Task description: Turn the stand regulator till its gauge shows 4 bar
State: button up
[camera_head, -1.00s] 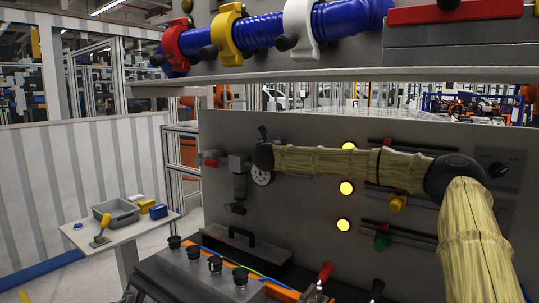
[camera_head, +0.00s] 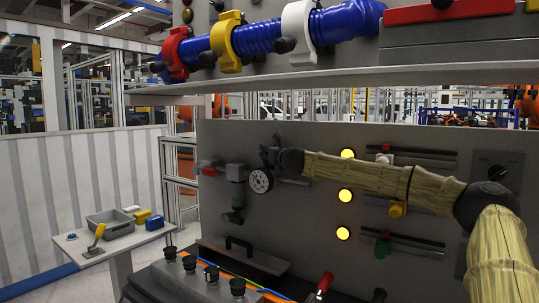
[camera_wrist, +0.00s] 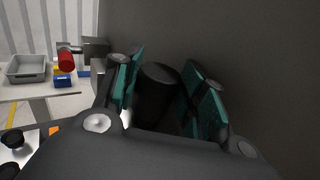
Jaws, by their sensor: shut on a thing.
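The stand regulator (camera_head: 237,173) is a grey block with a bowl below it, on the grey panel in the head view. Its round white gauge (camera_head: 260,181) faces me just right of it; the needle is too small to read. My gripper (camera_head: 267,155) is just above and right of the gauge. In the wrist view my gripper (camera_wrist: 160,88) is shut, its teal pads either side of a black round knob (camera_wrist: 158,94). The knob appears to be the regulator's; its join to the body is hidden. The gauge dial does not show in the wrist view.
A red-handled valve (camera_head: 208,166) sits left of the regulator. Yellow lamps (camera_head: 345,195) and rails are on the panel to the right, behind my arm. A shelf (camera_head: 330,88) with blue hose runs above. A side table (camera_head: 93,248) with a grey bin stands left.

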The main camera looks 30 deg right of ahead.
jog(key=shift+s+d+r, duration=0.1)
jog(key=shift+r, duration=0.35)
jog(key=o, duration=1)
jog(key=shift+s+r, duration=0.1)
jog(key=shift+s, duration=0.2)
jog(key=shift+o, duration=0.2)
jog(key=shift+w+f, duration=0.2)
jog(key=shift+f, duration=0.1)
jog(key=shift+s, duration=0.15)
jog(key=v, duration=0.7)
jog(key=shift+s, duration=0.4)
